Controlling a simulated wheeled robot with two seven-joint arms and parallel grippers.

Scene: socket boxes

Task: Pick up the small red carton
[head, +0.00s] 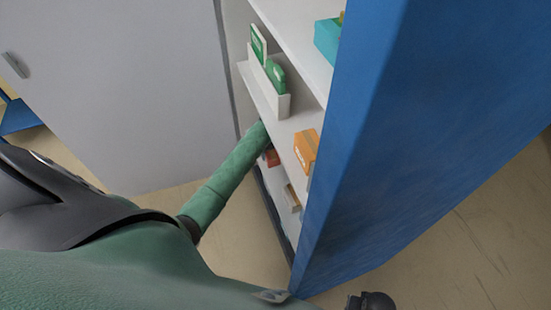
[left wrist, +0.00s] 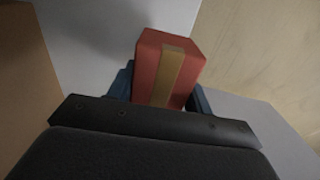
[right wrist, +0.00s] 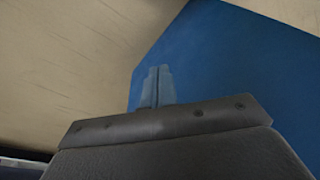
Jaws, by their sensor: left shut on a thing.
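The small red carton (left wrist: 150,62) with a tan stripe is between the blue fingers of my left gripper (left wrist: 160,95) in the left wrist view. The gripper is shut on it, with a finger at each side. In the head view the red carton (head: 272,158) shows on a lower shelf level, beside the end of my green left arm, which hides most of the gripper. My right gripper (right wrist: 157,88) shows in the right wrist view with its fingers together and nothing between them.
The shelf unit has a blue side panel (head: 365,140). An orange box (head: 306,149) and a tan box (head: 292,197) stand near my left arm. A white holder (head: 268,85) with green-and-white items is above it. A grey door (head: 120,90) is at left.

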